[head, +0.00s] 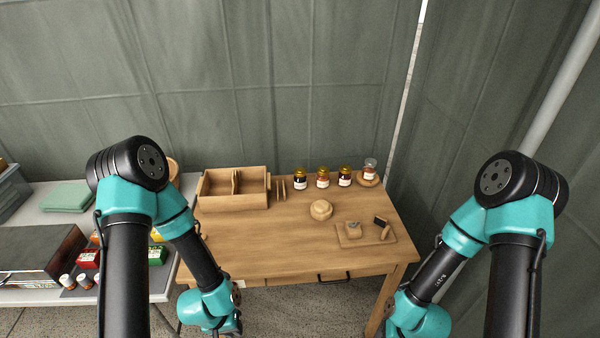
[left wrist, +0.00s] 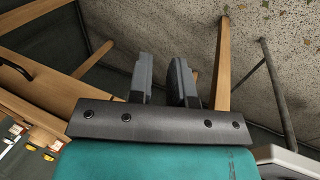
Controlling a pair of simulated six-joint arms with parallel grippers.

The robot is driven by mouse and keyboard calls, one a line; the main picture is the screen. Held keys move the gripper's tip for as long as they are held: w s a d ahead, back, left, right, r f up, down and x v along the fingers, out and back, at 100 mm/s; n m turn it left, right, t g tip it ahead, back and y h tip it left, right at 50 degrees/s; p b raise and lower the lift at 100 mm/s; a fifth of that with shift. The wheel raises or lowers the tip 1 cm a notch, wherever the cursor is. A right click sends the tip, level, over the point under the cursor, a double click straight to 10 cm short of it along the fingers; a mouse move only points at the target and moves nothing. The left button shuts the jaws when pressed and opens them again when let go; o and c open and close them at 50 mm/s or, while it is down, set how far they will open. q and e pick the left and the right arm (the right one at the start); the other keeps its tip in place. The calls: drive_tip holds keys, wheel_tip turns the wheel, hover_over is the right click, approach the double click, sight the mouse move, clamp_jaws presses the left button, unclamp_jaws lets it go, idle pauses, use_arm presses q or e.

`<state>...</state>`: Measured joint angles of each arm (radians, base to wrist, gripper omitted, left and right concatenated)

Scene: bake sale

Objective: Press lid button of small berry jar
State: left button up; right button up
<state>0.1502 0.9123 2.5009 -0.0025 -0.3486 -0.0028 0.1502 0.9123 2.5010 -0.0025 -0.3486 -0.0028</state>
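Three jars with gold lids and white labels stand in a row at the back of the wooden table: a left jar (head: 300,181), a middle jar (head: 323,180) and a right jar (head: 345,178). A further jar with a clear or silvery top (head: 370,170) stands on a round wooden base at the right end. I cannot tell which is the small berry jar, and no lid button is clear at this size. My left gripper (left wrist: 163,78) is open and empty, low in front of the table and well away from the jars. My right gripper is not clearly visible; its arm hangs at the right.
A wooden divided box (head: 235,201) stands at the back left. A round wooden piece (head: 321,210) and a wooden board (head: 352,242) with small items lie on the table. A side table (head: 30,205) with boxes is at left. The table's front left is clear.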

use_arm(q)
clamp_jaws()
idle(1.3)
